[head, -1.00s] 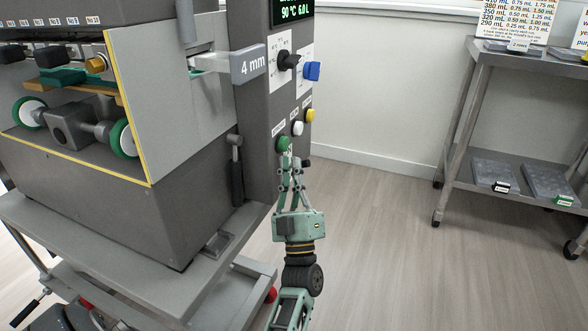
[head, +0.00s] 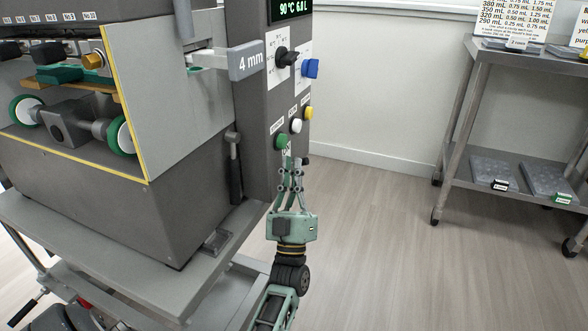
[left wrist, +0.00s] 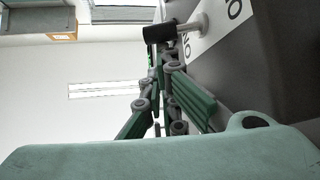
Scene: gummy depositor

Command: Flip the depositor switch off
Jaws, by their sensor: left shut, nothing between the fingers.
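The depositor switch (left wrist: 161,33) is a lever with a pale shaft and a black tip, standing out from a white label plate (left wrist: 212,35) in the left wrist view. Letters reading ON show sideways beside its base. In the head view its black tip (head: 305,161) shows low on the control column (head: 257,120), just right of my fingers. My left gripper (head: 290,163) is shut and empty, pointing up in front of the label below the green button. In the left wrist view its fingers (left wrist: 158,80) lie just below the lever, apparently apart from it. My right gripper is out of view.
Green (head: 282,141), white (head: 296,125) and yellow (head: 308,113) buttons sit above the switch, with black (head: 287,58) and blue (head: 311,68) knobs higher up. A grey cart (head: 470,120) with trays stands at the right. The floor between is clear.

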